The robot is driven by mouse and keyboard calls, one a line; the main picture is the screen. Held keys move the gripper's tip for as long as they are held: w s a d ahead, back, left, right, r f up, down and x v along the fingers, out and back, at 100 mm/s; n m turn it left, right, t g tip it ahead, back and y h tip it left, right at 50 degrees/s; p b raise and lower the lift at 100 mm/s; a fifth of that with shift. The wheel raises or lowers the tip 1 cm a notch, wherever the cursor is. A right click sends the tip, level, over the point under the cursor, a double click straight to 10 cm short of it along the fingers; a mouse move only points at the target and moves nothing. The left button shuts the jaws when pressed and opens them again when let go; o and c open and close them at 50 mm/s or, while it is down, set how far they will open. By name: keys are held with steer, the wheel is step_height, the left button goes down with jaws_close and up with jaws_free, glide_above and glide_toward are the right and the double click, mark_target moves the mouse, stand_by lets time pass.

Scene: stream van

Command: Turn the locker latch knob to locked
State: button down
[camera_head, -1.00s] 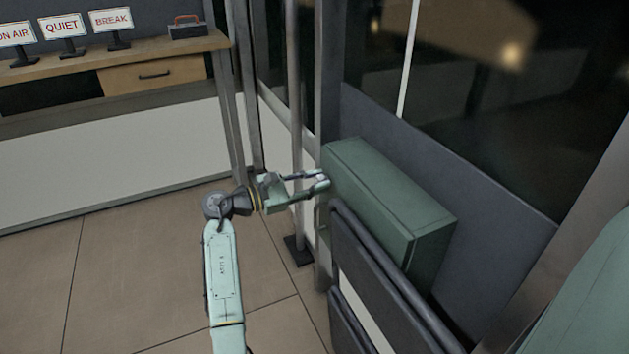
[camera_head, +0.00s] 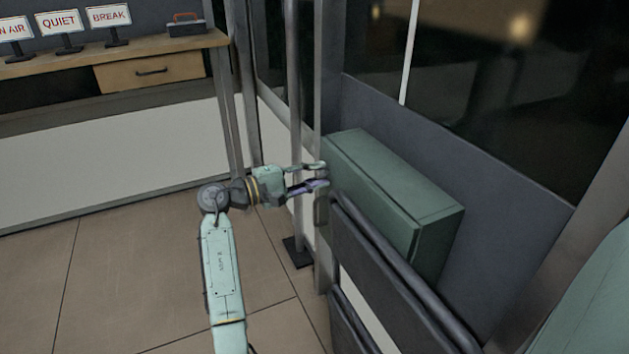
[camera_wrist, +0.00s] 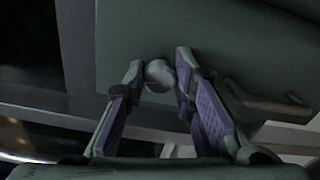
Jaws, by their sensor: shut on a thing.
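The green locker (camera_head: 385,195) is fixed against the dark wall panel at the right of the head view. In the wrist view the locker's green face (camera_wrist: 215,35) fills the upper part. A pale round latch knob (camera_wrist: 159,75) sits on it, between the two fingertips of my gripper (camera_wrist: 160,72). Any lock marking is too dark to make out. In the head view the knob is hidden by the fingers.
Dark padded panels with a tubular rail (camera_head: 395,270) stand just in front of the locker, below it. A vertical metal pole (camera_head: 294,120) rises behind my gripper. A wooden desk (camera_head: 120,65) with signs stands at the back left. The tiled floor at left is clear.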

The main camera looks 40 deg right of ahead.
steer(key=shift+f+m+b, duration=0.1)
steer(key=shift+m+b, duration=0.55)
steer(key=shift+m, duration=0.45)
steer(key=c, duration=1.3)
jaws_free()
steer(key=shift+c, duration=0.2)
steer(key=v, duration=1.2)
steer(key=shift+a, duration=0.1)
